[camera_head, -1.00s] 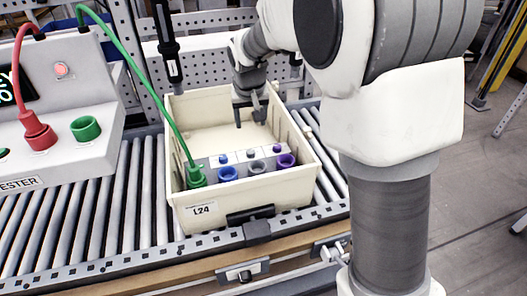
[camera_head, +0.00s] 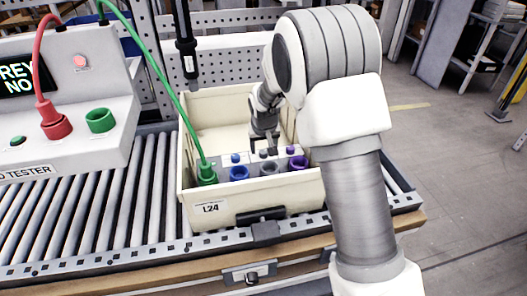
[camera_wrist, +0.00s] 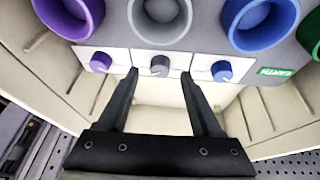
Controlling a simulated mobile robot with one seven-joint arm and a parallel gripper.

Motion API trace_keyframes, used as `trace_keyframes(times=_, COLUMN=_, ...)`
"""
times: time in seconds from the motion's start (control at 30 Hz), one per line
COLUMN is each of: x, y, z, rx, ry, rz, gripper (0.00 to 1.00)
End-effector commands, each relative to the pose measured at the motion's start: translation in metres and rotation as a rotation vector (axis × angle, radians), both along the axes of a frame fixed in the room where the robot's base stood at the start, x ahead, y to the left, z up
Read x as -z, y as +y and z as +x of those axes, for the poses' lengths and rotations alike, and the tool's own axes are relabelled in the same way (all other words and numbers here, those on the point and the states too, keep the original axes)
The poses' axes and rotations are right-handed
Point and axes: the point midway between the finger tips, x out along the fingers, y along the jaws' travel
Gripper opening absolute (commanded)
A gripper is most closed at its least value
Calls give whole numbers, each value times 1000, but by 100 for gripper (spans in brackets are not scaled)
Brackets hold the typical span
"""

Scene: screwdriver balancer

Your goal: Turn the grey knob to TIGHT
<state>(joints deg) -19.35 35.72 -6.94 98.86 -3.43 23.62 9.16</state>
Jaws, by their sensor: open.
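The grey knob (camera_wrist: 160,66) sits on the light panel in the wrist view, between a purple knob (camera_wrist: 101,62) and a blue knob (camera_wrist: 222,71). A grey socket (camera_wrist: 162,18) is right beside it. My gripper (camera_wrist: 160,74) is open, with one fingertip on each side of the grey knob. I cannot tell whether the fingertips touch it. In the head view my gripper (camera_head: 268,150) is inside the cream crate (camera_head: 222,209), at the panel's row of knobs. Any marks around the grey knob are too small to read.
Blue (camera_head: 239,173) and purple (camera_head: 299,162) sockets stand close by on the panel. A green cable (camera_head: 165,85) runs into the green socket (camera_head: 206,175). A black hanging screwdriver (camera_head: 187,45) is above the crate's back left. The tester box (camera_head: 75,120) stands at left on the rollers.

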Motion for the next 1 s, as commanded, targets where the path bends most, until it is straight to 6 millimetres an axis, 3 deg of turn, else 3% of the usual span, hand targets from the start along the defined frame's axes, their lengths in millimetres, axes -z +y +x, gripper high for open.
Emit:
trace_keyframes(times=0.2, x=20, y=0, z=8, rx=0, ry=0, rz=0, gripper=66)
trace_keyframes(times=0.57, x=23, y=0, z=10, rx=0, ry=0, rz=1, gripper=64)
trace_keyframes(times=0.9, x=23, y=0, z=10, rx=0, ry=0, rz=1, gripper=3)
trace_keyframes(times=1.0, x=23, y=0, z=10, rx=0, ry=0, rz=0, gripper=0)
